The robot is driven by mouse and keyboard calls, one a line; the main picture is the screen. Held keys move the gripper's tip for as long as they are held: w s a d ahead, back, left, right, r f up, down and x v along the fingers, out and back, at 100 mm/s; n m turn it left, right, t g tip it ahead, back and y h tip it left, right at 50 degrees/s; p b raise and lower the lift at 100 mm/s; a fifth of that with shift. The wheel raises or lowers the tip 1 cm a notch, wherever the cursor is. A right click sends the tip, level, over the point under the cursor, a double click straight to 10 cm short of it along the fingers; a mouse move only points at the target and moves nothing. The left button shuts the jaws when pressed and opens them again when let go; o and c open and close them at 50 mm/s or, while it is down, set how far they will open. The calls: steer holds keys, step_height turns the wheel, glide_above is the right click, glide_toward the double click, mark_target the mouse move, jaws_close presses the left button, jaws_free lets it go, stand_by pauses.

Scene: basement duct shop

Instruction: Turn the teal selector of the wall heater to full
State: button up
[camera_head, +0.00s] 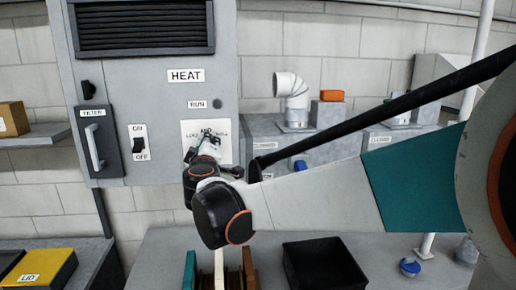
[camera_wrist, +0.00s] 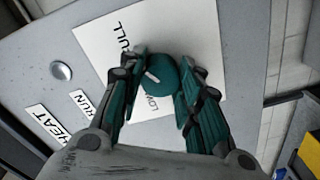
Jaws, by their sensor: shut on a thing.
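In the wrist view the teal selector (camera_wrist: 163,78) is a round knob on the white plate (camera_wrist: 200,28). A short white mark shows near its left side, between the FULL label (camera_wrist: 122,38) and the LOW label (camera_wrist: 153,103). My gripper (camera_wrist: 163,64) has its teal fingers on both sides of the selector, shut on it. The selector is hidden in the head view.
Left on the cabinet are a FILTER panel with a handle (camera_head: 94,146) and an ON/OFF switch (camera_head: 139,145). Below stand a black bin (camera_head: 322,265) and upright boards (camera_head: 219,270). A pipe elbow (camera_head: 292,95) and orange block (camera_head: 332,95) stand right of the heater.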

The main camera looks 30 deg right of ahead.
steer(key=shift+s, duration=0.15)
stand_by(0.4)
steer(key=o, duration=1.1)
steer(key=v, duration=1.1)
steer(key=shift+s+a, duration=0.15)
steer(key=shift+s, duration=0.2)
